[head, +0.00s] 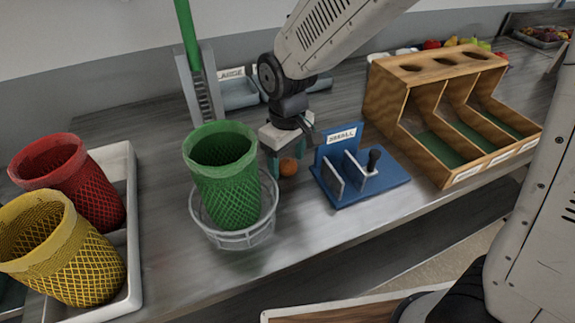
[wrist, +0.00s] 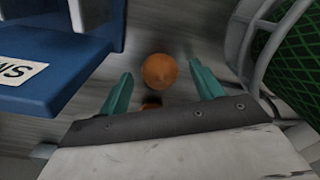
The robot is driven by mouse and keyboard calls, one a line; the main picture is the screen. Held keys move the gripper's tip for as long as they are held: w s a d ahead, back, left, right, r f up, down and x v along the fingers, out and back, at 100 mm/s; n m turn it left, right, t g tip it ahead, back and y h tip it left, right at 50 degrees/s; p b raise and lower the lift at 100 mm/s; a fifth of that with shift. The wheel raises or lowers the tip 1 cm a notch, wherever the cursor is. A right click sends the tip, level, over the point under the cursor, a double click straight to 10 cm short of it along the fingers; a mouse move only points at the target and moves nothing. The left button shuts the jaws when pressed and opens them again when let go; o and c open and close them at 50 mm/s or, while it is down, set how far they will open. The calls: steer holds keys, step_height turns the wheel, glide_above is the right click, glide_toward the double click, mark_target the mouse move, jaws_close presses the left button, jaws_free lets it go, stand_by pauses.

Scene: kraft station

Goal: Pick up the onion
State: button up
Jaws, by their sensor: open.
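The onion (head: 288,167) is a small round orange-brown thing on the metal counter, between the green basket and the blue stand. In the wrist view the onion (wrist: 160,71) lies just beyond the tips of my gripper (wrist: 161,80), roughly centred between them. My gripper (head: 281,166) points down at it with its two teal fingers apart and nothing held. A second small orange-brown patch (wrist: 151,104) shows near the gripper's base between the fingers; I cannot tell what it is.
A green mesh basket (head: 222,180) in a wire ring (head: 246,238) stands close left. A blue stand (head: 375,190) labelled SMALL is close right. A wooden bin (head: 455,172) stands farther right. Red (head: 80,190) and yellow (head: 75,255) baskets sit in a white tray (head: 134,235).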

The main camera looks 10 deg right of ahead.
mark_target(287, 159)
steer(key=shift+f, duration=0.35)
steer(key=c, duration=1.1)
steer(key=shift+o, duration=0.2)
steer(key=shift+r, duration=0.15)
steer(key=shift+r, duration=0.65)
step_height(287, 159, up, 2)
steer(key=shift+s+r, duration=0.1)
steer(key=shift+r, duration=0.05)
steer(key=s, duration=0.5)
steer(key=s+d, duration=0.1)
steer(key=s, duration=0.4)
steer(key=s+d+r, duration=0.1)
steer(key=s, duration=0.4)
steer(key=shift+s+r, duration=0.1)
steer(key=shift+s, duration=0.3)
